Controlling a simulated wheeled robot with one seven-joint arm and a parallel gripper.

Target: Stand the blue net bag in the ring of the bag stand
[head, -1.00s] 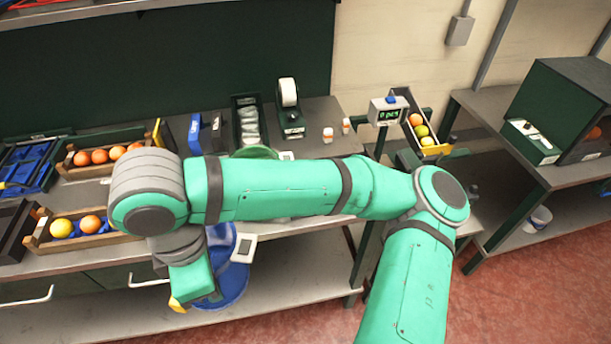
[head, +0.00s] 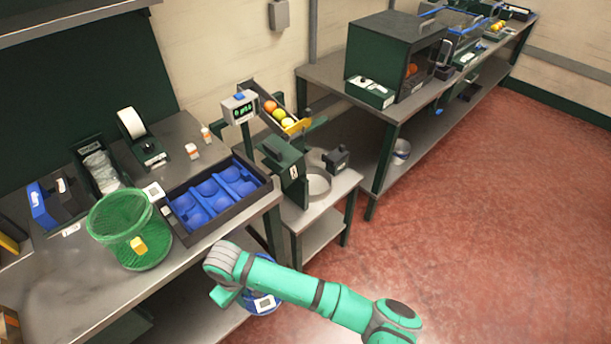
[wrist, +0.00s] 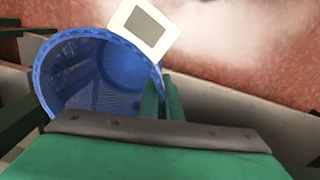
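The blue net bag (head: 275,293) hangs at the end of my arm, low in front of the small side table. It has a white tag. In the wrist view the bag (wrist: 108,85) shows its open round mouth. My gripper (wrist: 162,98) is shut on the bag's rim, its green fingers at the right side of the mouth; the fingertips are hidden in the head view. What looks like the bag stand (head: 292,177), dark green with a pale round ring (head: 319,187), stands on the side table beyond the bag. The ring looks empty, and the bag is apart from it.
A green net bag (head: 128,246) stands on the workbench, with a dark tray with blue cups (head: 262,191) beside it. A chute with fruit (head: 297,127) and a counter display (head: 240,107) are above the stand. Red floor (head: 470,210) is clear to the right.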

